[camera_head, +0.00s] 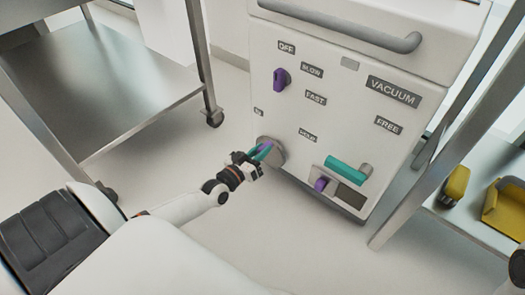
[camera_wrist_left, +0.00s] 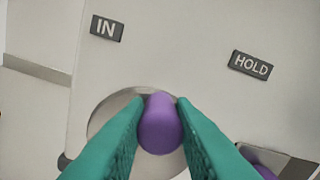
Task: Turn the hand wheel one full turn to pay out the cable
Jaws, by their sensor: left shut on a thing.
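The hand wheel is a round metal disc (camera_head: 279,157) low on the front of a white cabinet. It also shows in the left wrist view (camera_wrist_left: 108,112), partly hidden behind the fingers. A purple knob (camera_wrist_left: 160,128) stands out from it. My left gripper (camera_head: 262,150) reaches in from the left with teal fingers. In the left wrist view its two fingers lie on either side of the knob, shut on it. The cable is not visible. My right gripper's fingers are not in view.
The white cabinet (camera_head: 330,80) carries a purple switch (camera_head: 281,79), a teal handle (camera_head: 346,169), another purple knob (camera_head: 321,184) and a grey bar handle (camera_head: 345,27). A metal shelf cart (camera_head: 110,95) stands left. Yellow items (camera_head: 505,207) sit on a right-hand shelf.

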